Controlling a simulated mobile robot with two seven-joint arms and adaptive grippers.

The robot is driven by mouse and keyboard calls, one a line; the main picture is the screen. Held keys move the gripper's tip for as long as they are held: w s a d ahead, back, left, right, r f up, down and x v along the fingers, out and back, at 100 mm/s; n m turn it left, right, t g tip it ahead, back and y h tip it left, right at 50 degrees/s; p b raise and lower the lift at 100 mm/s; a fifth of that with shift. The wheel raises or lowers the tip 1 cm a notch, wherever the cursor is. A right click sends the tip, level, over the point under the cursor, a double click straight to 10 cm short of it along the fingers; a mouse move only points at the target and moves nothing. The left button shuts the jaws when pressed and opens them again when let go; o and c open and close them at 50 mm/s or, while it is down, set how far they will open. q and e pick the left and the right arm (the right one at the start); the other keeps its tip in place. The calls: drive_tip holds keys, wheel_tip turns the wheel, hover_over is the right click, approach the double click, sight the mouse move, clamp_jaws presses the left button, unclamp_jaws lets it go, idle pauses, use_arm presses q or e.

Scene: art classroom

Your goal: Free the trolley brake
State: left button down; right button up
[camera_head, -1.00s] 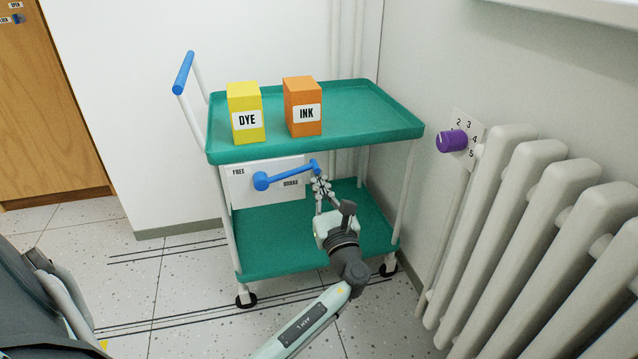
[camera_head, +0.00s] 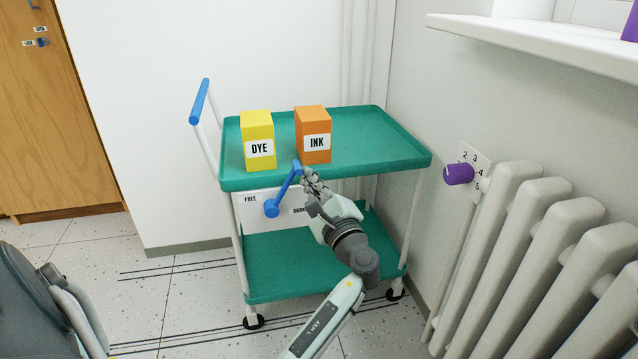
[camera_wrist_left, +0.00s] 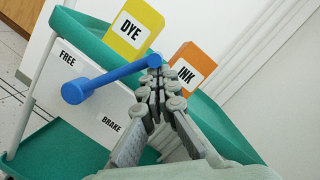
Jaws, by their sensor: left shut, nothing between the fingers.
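The green trolley (camera_head: 385,150) stands by the wall with a white brake plate (camera_head: 250,214) under its upper tray, marked FREE at left and BRAKE at right. A blue lever (camera_head: 285,188) is pivoted on the plate and points up and slightly right, between the two marks. It also shows in the left wrist view (camera_wrist_left: 110,76). My left gripper (camera_head: 307,177) is shut and empty, with its fingertips (camera_wrist_left: 155,75) at the right side of the lever's end. Whether they touch it I cannot tell. My right gripper is not in view.
A yellow DYE box (camera_head: 256,130) and an orange INK box (camera_head: 312,125) stand on the upper tray, above the lever. A radiator (camera_head: 500,240) with a purple knob (camera_head: 458,174) is at the right. The floor left of the trolley is clear.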

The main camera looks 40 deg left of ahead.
use_arm(q)
drive_tip(key=s+r+n, duration=0.1)
drive_tip(key=s+a+r+n+g, duration=0.1)
drive_tip(key=n, duration=0.1)
drive_tip(key=shift+a+p, duration=0.3)
drive_tip(key=shift+p, duration=0.1)
drive_tip(key=shift+s+a+r+n+g+h+p, duration=0.15)
drive_tip(key=shift+s+a+r+n+h+p, duration=0.1)
drive_tip(key=shift+s+a+n, duration=0.5)
drive_tip(key=shift+s+a+r+n+g+h+p, duration=0.2)
drive_tip(key=shift+s+a+n, duration=0.25)
drive_tip(key=shift+n, duration=0.6)
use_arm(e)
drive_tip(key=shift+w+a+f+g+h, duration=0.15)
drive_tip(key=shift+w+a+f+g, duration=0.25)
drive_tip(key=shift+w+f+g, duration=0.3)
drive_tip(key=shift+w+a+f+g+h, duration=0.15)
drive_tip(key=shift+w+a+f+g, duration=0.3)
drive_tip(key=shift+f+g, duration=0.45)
use_arm(q)
drive_tip(key=shift+s, duration=0.15)
wheel_tip(320, 180, up, 10)
hover_over(297, 172)
drive_tip(key=s+a, duration=0.2)
drive_tip(key=s, duration=0.1)
drive_tip(key=shift+w+a, duration=0.15)
